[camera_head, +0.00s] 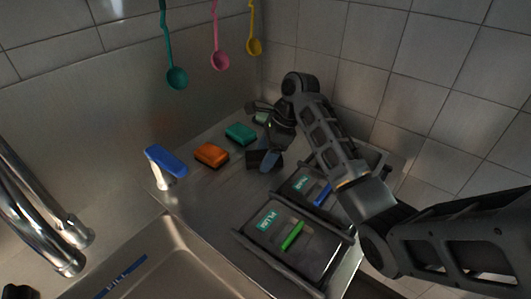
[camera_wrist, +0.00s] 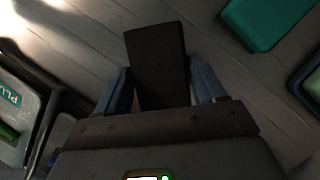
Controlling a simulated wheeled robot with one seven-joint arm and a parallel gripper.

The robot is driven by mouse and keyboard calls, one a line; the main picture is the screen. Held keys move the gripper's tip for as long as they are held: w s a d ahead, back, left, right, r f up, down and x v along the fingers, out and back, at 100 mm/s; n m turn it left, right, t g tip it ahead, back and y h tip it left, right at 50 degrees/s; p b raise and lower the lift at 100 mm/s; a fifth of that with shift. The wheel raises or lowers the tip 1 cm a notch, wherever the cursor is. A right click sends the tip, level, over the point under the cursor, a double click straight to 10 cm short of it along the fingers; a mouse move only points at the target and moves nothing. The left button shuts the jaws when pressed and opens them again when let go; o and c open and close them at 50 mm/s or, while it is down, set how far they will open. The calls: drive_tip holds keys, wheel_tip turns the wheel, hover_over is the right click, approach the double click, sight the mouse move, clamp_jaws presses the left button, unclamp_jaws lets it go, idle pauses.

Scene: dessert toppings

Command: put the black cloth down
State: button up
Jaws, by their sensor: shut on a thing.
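The black cloth (camera_head: 253,159) is a dark, block-like piece at my gripper (camera_head: 266,162), low over the metal counter. In the wrist view the cloth (camera_wrist: 155,52) shows as a dark rectangle between the two blue-grey fingers of my gripper (camera_wrist: 160,72), which are shut on it. Its far end sticks out beyond the fingertips. I cannot tell whether its underside touches the counter. The part of the cloth near the palm is hidden.
An orange sponge (camera_head: 211,155) and a teal sponge (camera_head: 240,134) lie beside the cloth. A blue-topped dispenser (camera_head: 165,163) stands left, near the sink (camera_head: 150,260). Two labelled dark containers, one marked PLUM (camera_head: 270,221), sit front right. Ladles (camera_head: 176,77) hang above.

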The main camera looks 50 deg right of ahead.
drive_tip(key=shift+f, duration=0.2)
drive_tip(key=shift+s+a+f, duration=0.1)
drive_tip(key=shift+f, duration=0.2)
drive_tip(key=o, duration=0.9)
drive_tip(key=shift+f, duration=0.35)
drive_tip(key=shift+o, duration=0.2)
drive_tip(key=shift+s, duration=0.1)
drive_tip(key=shift+r, duration=0.15)
drive_tip(key=shift+r+b, duration=0.3)
drive_tip(key=shift+b, duration=0.2)
drive_tip(key=p+v, duration=0.3)
drive_tip(key=v, duration=1)
drive_tip(key=shift+w, duration=0.4)
